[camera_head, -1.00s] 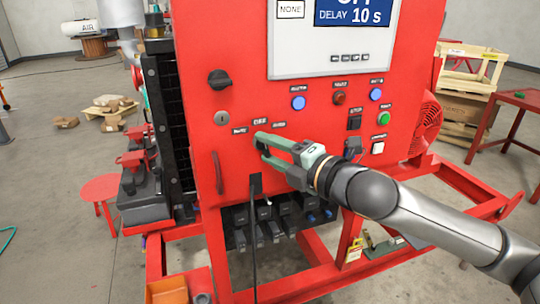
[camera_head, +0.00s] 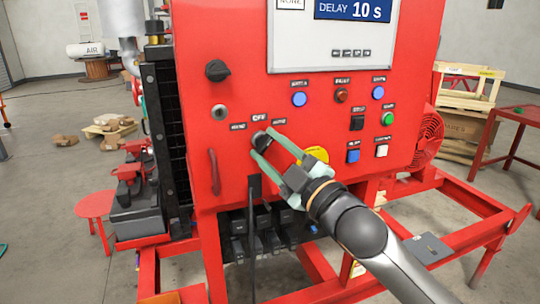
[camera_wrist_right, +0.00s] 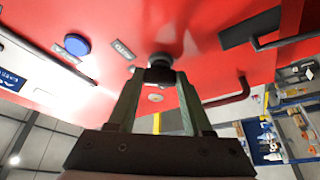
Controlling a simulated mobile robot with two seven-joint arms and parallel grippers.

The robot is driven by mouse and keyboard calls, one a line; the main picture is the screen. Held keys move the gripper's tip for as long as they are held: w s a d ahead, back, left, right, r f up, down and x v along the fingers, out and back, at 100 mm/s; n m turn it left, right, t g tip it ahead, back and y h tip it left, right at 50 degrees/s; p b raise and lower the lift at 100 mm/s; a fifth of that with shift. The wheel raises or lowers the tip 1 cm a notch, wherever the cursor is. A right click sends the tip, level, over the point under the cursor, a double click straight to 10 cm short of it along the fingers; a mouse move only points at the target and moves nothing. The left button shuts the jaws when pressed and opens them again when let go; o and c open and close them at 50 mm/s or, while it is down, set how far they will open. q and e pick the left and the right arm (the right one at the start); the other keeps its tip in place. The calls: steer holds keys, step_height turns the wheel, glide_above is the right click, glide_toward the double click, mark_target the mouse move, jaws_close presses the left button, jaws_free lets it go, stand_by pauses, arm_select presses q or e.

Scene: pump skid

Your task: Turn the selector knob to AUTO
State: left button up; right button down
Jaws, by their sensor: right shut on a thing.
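The black selector knob (camera_head: 261,138) is on the red panel, below the OFF label (camera_head: 259,117) and the AUTO label (camera_head: 280,122), with a third label (camera_head: 238,126) on its left. My right gripper (camera_head: 262,143) is shut on the knob, one green finger on each side of it. In the right wrist view the knob (camera_wrist_right: 160,66) sits between the tips of the fingers (camera_wrist_right: 160,80), and the AUTO label (camera_wrist_right: 123,49) is at its upper left. The exact direction of the knob's pointer cannot be told. My left gripper is not in view.
A larger black rotary handle (camera_head: 217,70) and a key lock (camera_head: 220,112) are above left of the knob. Push buttons, including a blue one (camera_head: 299,99), are to the right. A red handle (camera_head: 214,171) is at the lower left. A display (camera_head: 335,35) is above.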

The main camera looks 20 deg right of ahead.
steer(key=shift+m+t+h, duration=0.4)
steer(key=shift+m+h, duration=0.1)
steer(key=shift+m, duration=0.9)
steer(key=shift+b, duration=0.3)
steer(key=shift+c, duration=1.6)
jaws_free()
steer(key=p+v, duration=0.6)
steer(key=v, duration=0.6)
steer(key=shift+s, duration=0.2)
steer(key=shift+f, duration=0.3)
